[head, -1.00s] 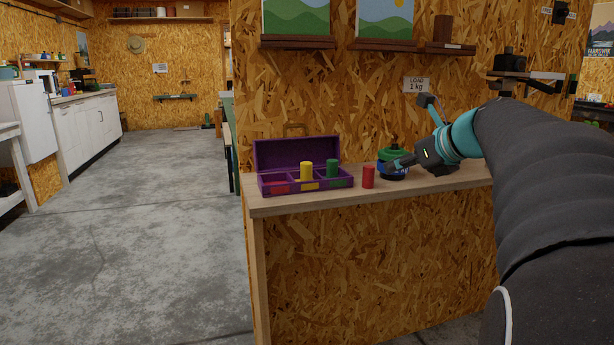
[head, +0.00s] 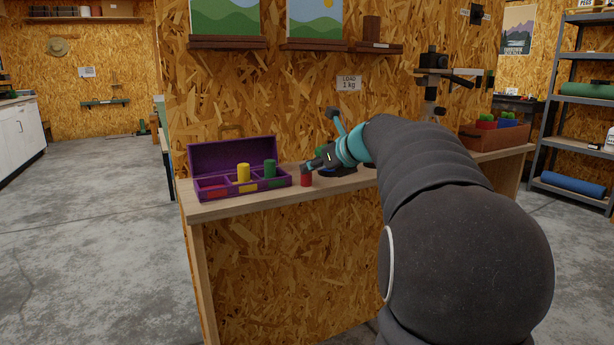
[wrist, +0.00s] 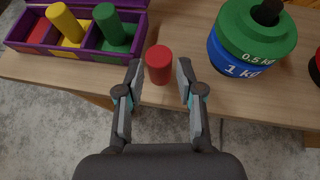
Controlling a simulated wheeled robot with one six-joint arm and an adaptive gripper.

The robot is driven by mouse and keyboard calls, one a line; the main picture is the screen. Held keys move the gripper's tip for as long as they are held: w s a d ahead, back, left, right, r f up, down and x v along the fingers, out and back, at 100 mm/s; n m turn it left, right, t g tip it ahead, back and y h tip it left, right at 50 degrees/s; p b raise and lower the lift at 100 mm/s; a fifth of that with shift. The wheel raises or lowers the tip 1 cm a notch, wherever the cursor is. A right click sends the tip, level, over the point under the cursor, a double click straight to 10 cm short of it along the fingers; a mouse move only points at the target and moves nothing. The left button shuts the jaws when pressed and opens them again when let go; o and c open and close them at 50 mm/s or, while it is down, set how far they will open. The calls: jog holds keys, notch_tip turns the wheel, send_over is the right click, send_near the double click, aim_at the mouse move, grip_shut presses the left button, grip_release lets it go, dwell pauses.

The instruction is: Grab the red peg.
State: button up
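The red peg (wrist: 159,64) stands upright on the bench near its front edge, right of the purple box. In the head view the red peg (head: 306,180) shows just below my fingertips. My gripper (wrist: 159,80) is open in the wrist view, with one finger on each side of the peg's near part. No finger is clearly seen touching it. In the head view my gripper (head: 309,168) is at the peg, and its fingers are hard to tell apart.
The open purple box (head: 238,150) left of the peg holds a yellow peg (head: 243,173) and a green peg (head: 270,168) in separate compartments. Stacked blue and green weights (wrist: 252,38) stand close on the right. The bench (head: 260,201) is clear in front.

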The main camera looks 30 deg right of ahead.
aim_at(306, 175)
jog(key=x, duration=0.4)
jog(key=c, duration=0.6)
